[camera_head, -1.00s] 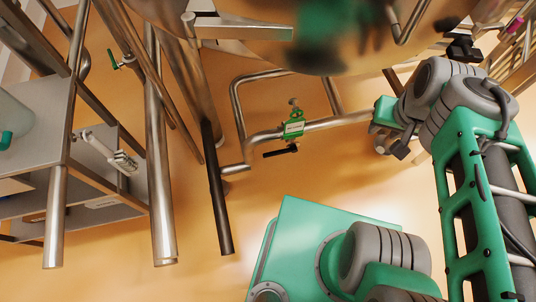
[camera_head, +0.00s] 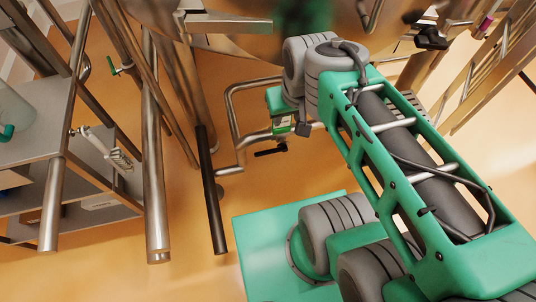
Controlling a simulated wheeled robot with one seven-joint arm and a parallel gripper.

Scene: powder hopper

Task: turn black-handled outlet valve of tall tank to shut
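The outlet valve (camera_head: 281,126) is a small green body on a steel pipe, left of my arm's wrist in the head view. Its black handle (camera_head: 270,152) sticks out just below it and lies roughly in line with the pipe. The rounded steel underside of the tall tank (camera_head: 235,42) is at the top of the picture. My wrist and its green end link are at the valve's upper right and cover part of the valve and pipe. My gripper's fingers are hidden behind the wrist, so I cannot see whether they touch the handle.
Bent steel pipe (camera_head: 232,110) runs left of the valve. A black-sleeved post (camera_head: 211,195) and steel legs (camera_head: 155,170) stand further left, beside a grey shelf unit (camera_head: 45,130). Another green-handled valve (camera_head: 114,67) is at upper left.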

